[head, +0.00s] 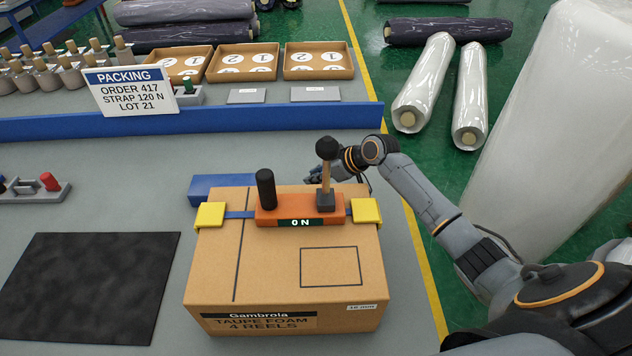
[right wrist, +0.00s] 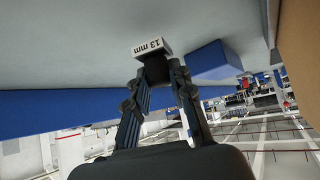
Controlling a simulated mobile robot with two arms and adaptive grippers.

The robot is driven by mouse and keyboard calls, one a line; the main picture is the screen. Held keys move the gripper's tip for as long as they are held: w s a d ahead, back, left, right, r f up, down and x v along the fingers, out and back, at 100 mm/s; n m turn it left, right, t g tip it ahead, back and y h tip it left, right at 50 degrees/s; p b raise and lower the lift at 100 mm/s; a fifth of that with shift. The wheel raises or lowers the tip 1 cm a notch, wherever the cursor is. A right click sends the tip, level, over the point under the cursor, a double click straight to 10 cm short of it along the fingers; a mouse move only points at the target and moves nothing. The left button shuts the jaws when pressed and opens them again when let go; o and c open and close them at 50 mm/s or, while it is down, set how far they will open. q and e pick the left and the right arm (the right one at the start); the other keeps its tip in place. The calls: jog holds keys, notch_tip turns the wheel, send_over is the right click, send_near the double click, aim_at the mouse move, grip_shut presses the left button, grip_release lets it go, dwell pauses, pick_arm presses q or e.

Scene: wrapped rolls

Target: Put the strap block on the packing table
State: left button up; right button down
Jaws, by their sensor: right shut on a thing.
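My right gripper (head: 318,174) reaches in from the right, behind the far edge of the cardboard box (head: 215,262), and the wooden handle partly hides it. In the right wrist view its fingers (right wrist: 155,75) are shut on a small dark block with a white face marked 13 mm (right wrist: 152,47), which looks to be the strap block. The head view does not show this block clearly. The grey packing table (head: 200,340) lies beneath the box. I cannot tell whether the held block touches the table. My left gripper is not in view.
On the box sits an orange tool (head: 270,212) reading 0 N, with upright handles, between yellow corner pieces (head: 209,216). A blue block (head: 218,187) lies behind the box; a black mat (head: 85,290) lies left. The table is bare between mat and box.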

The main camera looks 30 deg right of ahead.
notch_tip(320, 180, down, 3)
jog(key=shift+f, duration=0.1)
jog(key=shift+f, duration=0.2)
jog(key=c, duration=1.2)
grip_release()
jog(key=shift+o, duration=0.2)
jog(key=shift+r, duration=0.15)
